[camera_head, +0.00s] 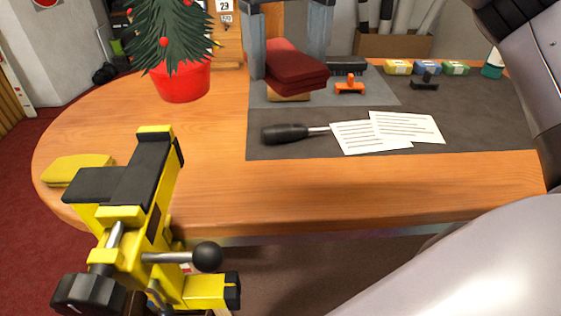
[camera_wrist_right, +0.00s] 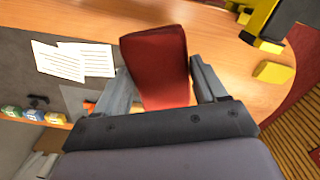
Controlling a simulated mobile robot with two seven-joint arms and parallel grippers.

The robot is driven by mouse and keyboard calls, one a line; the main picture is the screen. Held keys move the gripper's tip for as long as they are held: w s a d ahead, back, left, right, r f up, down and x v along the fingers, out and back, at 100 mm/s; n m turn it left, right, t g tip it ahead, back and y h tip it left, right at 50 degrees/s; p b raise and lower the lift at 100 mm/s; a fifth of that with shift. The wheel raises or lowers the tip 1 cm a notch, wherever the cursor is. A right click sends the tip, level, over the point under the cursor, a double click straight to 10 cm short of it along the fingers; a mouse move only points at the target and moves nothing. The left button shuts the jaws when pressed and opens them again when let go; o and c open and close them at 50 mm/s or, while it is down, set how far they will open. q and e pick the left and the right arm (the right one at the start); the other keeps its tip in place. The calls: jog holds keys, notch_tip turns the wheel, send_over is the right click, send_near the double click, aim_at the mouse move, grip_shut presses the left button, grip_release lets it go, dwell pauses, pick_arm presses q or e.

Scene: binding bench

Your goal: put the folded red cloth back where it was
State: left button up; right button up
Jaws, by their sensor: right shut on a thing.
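The folded red cloth (camera_head: 292,72) is at the back of the bench, between the two grey fingers of my right gripper (camera_head: 290,45). My right gripper is shut on it. In the right wrist view the cloth (camera_wrist_right: 158,62) sticks out beyond the fingers (camera_wrist_right: 160,92). A tan piece (camera_head: 288,97) shows just under the cloth; I cannot tell whether they touch. The grey mat (camera_head: 375,92) lies below. My left gripper is not in view.
A potted tree (camera_head: 180,82) stands left of the cloth. An orange clamp (camera_head: 350,86) is close at its right. A black-handled tool (camera_head: 285,133) and paper sheets (camera_head: 410,126) lie in front. A yellow press (camera_head: 140,190) rises at the front left, near a yellow cloth (camera_head: 78,168).

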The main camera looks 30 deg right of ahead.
jog(key=shift+w+d+f, duration=0.1)
jog(key=shift+w, duration=0.1)
jog(key=b, duration=0.4)
send_over(285, 187)
notch_tip(285, 187, down, 14)
jog(key=shift+f, duration=1)
notch_tip(285, 187, down, 4)
jog(key=shift+r, duration=0.1)
jog(key=o, duration=0.5)
jog(key=shift+f+b, duration=0.2)
jog(key=shift+b, duration=0.1)
jog(key=o, duration=0.4)
jog(key=shift+o, duration=0.2)
jog(key=shift+r, duration=0.1)
